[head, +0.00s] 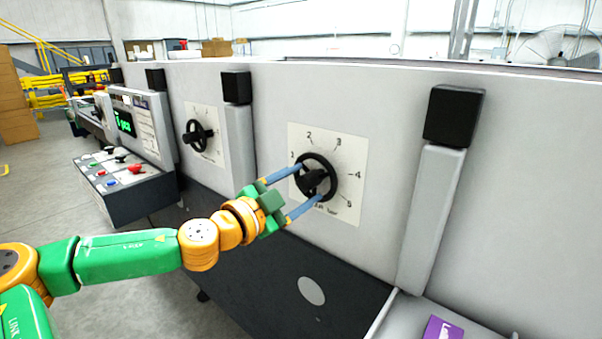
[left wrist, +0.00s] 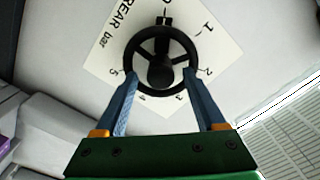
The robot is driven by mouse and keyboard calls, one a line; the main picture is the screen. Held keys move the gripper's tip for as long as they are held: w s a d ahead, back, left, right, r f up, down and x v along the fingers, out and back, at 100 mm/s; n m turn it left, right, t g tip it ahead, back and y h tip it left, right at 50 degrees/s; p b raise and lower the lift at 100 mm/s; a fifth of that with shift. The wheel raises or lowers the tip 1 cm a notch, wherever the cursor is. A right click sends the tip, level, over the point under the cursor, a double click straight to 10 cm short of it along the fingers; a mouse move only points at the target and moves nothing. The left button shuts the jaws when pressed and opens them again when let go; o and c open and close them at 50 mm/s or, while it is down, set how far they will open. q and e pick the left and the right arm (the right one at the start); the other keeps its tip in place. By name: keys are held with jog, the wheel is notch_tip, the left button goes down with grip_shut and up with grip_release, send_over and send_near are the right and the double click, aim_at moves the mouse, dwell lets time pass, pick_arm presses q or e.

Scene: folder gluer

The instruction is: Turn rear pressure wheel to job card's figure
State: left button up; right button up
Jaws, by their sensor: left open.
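The rear pressure wheel (head: 328,165) is a black three-spoked handwheel on a white dial plate (head: 350,205) on the grey machine wall. In the left wrist view the plate (left wrist: 105,62) reads "REAR bar" with figures around the wheel (left wrist: 143,42). A black tab (left wrist: 163,20) on the wheel's rim side points to the top of that view, near the zero area. My left gripper (head: 310,181) is open. Its two blue fingertips (left wrist: 160,73) stand at opposite sides of the rim; I cannot tell whether they touch it. My right gripper is not in view.
A second black handwheel (head: 198,134) with its own dial is further left. A console with a green-lit screen (head: 124,122) and buttons stands beyond it. Black-capped grey posts (head: 430,215) flank the rear dial. A purple item (head: 441,328) lies at the lower right.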

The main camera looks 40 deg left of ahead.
pick_arm(q)
jog(key=shift+a+f, duration=0.1)
jog(key=shift+a, duration=0.15)
jog(key=shift+d, duration=0.1)
grip_shut()
